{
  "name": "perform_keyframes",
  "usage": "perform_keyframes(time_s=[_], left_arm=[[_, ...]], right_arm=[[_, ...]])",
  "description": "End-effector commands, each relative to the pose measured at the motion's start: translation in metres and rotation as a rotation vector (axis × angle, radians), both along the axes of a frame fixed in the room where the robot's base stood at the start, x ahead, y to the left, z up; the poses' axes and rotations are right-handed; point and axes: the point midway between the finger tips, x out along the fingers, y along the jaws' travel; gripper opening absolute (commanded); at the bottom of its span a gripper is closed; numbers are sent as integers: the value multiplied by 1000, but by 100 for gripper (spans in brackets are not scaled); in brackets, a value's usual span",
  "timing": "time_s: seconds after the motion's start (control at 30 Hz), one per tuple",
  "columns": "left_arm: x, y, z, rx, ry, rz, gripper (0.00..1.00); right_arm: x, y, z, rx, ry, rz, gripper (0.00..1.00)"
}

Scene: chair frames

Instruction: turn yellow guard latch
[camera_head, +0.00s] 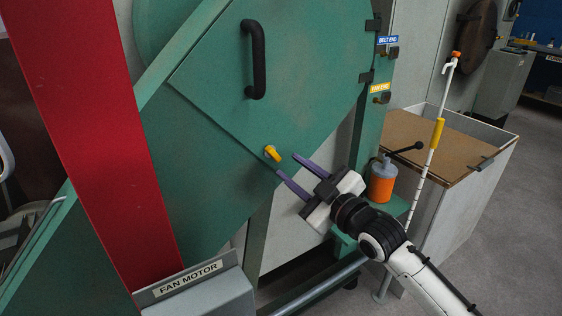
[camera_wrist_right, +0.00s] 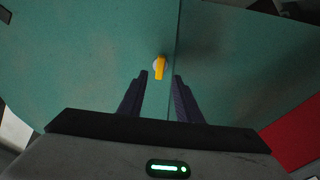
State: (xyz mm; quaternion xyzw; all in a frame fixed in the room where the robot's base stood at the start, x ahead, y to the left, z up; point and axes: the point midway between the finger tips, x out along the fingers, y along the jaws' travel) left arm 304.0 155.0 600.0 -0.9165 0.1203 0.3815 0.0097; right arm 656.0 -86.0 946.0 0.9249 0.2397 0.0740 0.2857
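The yellow guard latch (camera_head: 272,153) is a small yellow lever on a pale round base near the lower corner of the green guard door (camera_head: 215,95). In the right wrist view the latch (camera_wrist_right: 160,67) lies ahead of the fingertips, roughly midway between them and close to the door's seam. My right gripper (camera_head: 287,165) has its two purple fingers spread apart and pointing at the latch. The gap between the fingers is empty in the wrist view (camera_wrist_right: 161,75), and the fingers look apart from the latch. My left gripper is not in view.
A black handle (camera_head: 254,60) stands out from the door above the latch. A red beam (camera_head: 95,130) crosses at left.

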Motion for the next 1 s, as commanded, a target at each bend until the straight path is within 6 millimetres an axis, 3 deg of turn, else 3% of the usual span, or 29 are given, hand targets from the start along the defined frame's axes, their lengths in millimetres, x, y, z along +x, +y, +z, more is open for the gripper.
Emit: perform_keyframes(time_s=[0.1,0.3,0.7,0.77,0.9,1.0], left_arm=[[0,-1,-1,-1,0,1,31],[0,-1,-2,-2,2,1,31],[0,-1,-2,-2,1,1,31],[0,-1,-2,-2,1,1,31],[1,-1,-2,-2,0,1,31],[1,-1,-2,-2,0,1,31]], right_arm=[[20,11,0,1,-1,0,31],[41,23,0,2,-1,0,31],[48,27,0,0,0,0,31],[48,27,0,0,0,0,24],[48,27,0,0,0,0,1],[48,27,0,1,0,0,0]])
